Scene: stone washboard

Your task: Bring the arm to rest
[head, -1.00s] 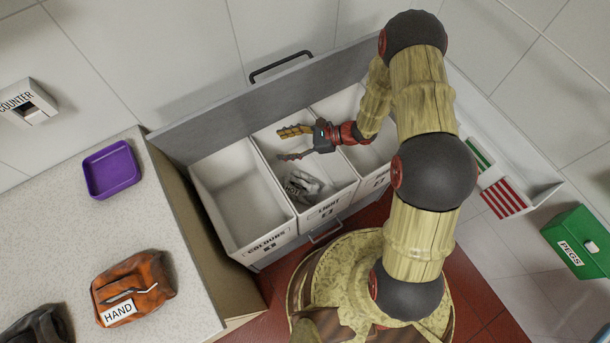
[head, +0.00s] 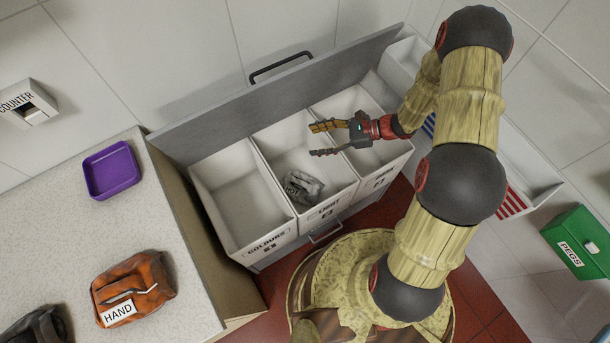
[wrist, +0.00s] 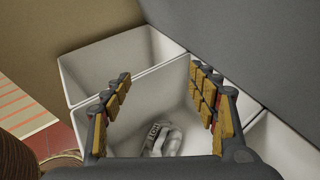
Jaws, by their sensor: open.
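My gripper (head: 318,140) is open and empty in the head view, above the right side of the middle bin, labelled LIGHT (head: 330,208). In the wrist view my gripper's fingers (wrist: 165,92) stand apart with nothing between them. A crumpled grey-white bundle (head: 302,187) with a partly readable label lies in the LIGHT bin, below and left of the fingers in the head view. It also shows in the wrist view (wrist: 165,140). My arm bends from the right side of the picture over the right bin.
The COLOURS bin (head: 268,244) is empty. A grey upright panel (head: 215,112) stands behind the bins. On the counter (head: 190,245) at left are a purple tray (head: 110,170) and an orange HAND bundle (head: 133,288). A green PEGS box (head: 578,242) is at far right.

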